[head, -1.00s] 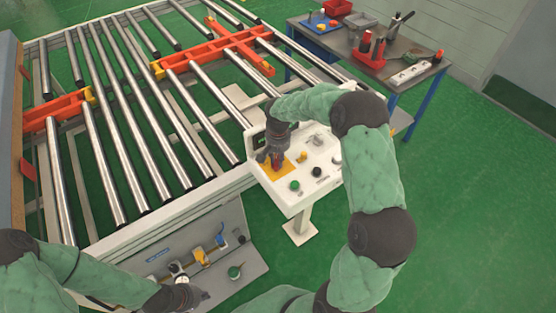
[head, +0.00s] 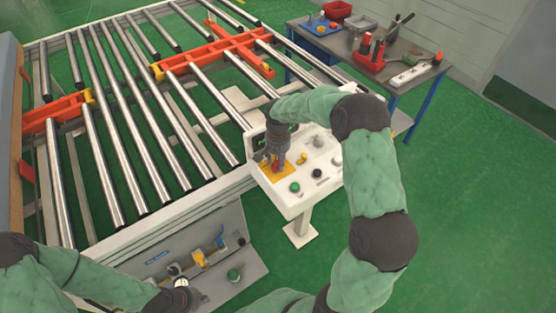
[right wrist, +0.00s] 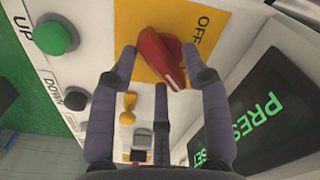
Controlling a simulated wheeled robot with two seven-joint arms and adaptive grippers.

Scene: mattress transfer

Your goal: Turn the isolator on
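The isolator is a red rotary handle (right wrist: 160,55) on a yellow plate (right wrist: 208,18) marked "OFF" on a white control console (head: 310,198). Its red also shows under my right gripper in the head view (head: 279,165). In the right wrist view, my right gripper (right wrist: 158,52) has its fingers spread on either side of the handle. The handle lies tilted between them, close to the right fingertip; I cannot tell whether they touch. My left gripper (head: 188,299) is low at the left, by a grey panel, with its fingers too small to read.
A green button (right wrist: 56,35) and a screen (right wrist: 258,115) flank the yellow plate. A roller conveyor (head: 140,120) with orange parts fills the left. The grey panel (head: 232,238) carries valves and a gauge. A tool table (head: 385,70) stands at the back right. Green floor is clear at right.

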